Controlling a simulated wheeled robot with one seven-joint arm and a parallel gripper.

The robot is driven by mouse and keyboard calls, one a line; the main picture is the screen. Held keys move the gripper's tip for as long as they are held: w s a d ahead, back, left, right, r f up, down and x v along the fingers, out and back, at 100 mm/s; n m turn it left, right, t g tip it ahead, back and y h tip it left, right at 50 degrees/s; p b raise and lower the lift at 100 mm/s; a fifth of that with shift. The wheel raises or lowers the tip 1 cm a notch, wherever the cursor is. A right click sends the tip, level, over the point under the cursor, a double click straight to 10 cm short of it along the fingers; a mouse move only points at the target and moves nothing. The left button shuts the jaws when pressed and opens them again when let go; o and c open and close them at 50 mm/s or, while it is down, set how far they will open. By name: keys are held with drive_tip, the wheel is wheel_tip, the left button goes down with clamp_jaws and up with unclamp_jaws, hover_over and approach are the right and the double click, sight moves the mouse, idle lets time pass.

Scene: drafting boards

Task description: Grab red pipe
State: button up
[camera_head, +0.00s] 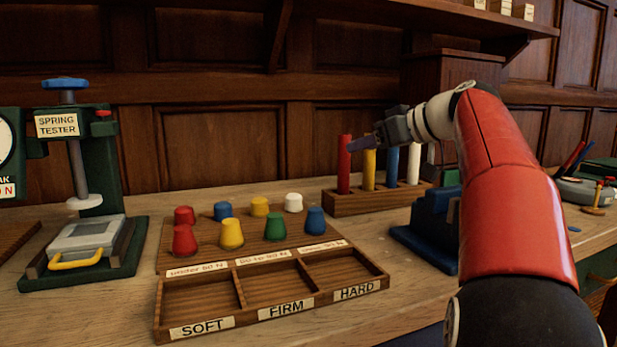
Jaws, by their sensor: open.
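The red pipe (344,165) stands upright at the left end of a wooden rack (350,205) near the back of the bench. Beside it in the rack stand a yellow pipe (369,170), a blue pipe (392,166) and a white pipe (414,163). My gripper (358,144) is open and reaches in from the right at the upper part of the pipes. Its fingers overlap the top of the yellow pipe and end close to the red pipe. I cannot tell whether they touch it.
A wooden board with several coloured caps (232,233) and a tray marked SOFT, FIRM, HARD (270,312) lie in front. A green spring tester (125,150) stands left. A dark wooden box (440,68) stands behind.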

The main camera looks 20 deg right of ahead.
sight(344, 154)
drive_tip(key=x, duration=0.3)
drive_tip(key=d+p+x, duration=0.1)
drive_tip(key=x, duration=0.1)
drive_tip(key=w+d+x, duration=0.1)
drive_tip(key=x, duration=0.2)
drive_tip(key=shift+w+a+f, duration=0.1)
drive_tip(key=shift+w+a, duration=0.05)
drive_tip(key=shift+w, duration=0.05)
drive_tip(key=shift+c, duration=0.3)
clamp_jaws()
